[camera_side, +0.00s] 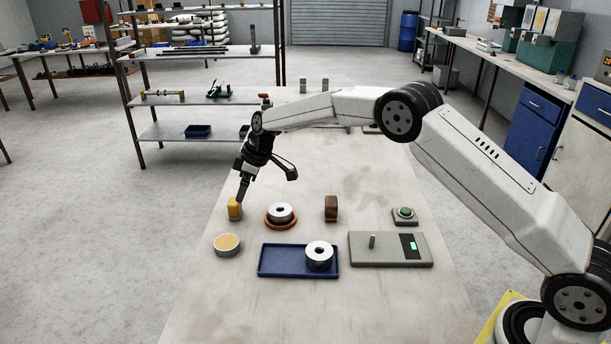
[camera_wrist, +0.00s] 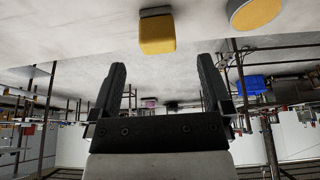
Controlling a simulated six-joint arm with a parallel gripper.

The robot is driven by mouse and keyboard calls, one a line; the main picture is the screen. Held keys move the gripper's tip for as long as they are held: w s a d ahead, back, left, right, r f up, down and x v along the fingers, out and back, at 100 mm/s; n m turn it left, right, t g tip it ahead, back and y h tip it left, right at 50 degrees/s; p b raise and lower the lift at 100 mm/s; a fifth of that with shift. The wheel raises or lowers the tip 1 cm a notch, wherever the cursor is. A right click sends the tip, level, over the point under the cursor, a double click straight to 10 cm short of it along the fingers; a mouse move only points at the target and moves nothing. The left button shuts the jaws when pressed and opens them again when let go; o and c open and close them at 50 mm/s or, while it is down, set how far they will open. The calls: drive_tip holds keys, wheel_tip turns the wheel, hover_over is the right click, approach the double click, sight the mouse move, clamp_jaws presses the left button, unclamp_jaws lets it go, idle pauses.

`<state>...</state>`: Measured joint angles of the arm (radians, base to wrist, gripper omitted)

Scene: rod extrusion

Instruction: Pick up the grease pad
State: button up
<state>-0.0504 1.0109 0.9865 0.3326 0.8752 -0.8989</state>
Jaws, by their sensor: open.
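A small yellow block (camera_side: 235,210), which looks like the grease pad, stands on the left part of the worktable. A brown block (camera_side: 331,208) of similar shape stands farther right. My gripper (camera_side: 242,197) points down close to the yellow block in the side view, its tips overlapping the block's top there. In the wrist view my gripper (camera_wrist: 161,72) is open, with nothing between its fingers. The yellow block (camera_wrist: 157,35) shows beyond the fingertips, roughly centred between them and apart from them. Its dark-grey backing or base shows at its upper edge.
A round tin (camera_side: 227,245) with yellow filling stands near the yellow block. A metal ring (camera_side: 281,213) sits on an orange-brown base. A blue tray (camera_side: 282,262) holds another metal ring (camera_side: 319,256).

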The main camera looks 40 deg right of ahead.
sight(235, 206)
drive_tip(key=shift+w+a, duration=0.15)
drive_tip(key=shift+w, duration=0.05)
drive_tip(key=shift+f, duration=0.15)
drive_tip(key=shift+x, duration=1.25)
drive_tip(key=shift+f, duration=0.1)
drive_tip(key=shift+x, duration=2.45)
drive_tip(key=shift+w, duration=0.15)
drive_tip(key=c, duration=1.3)
drive_tip(key=shift+r, duration=0.25)
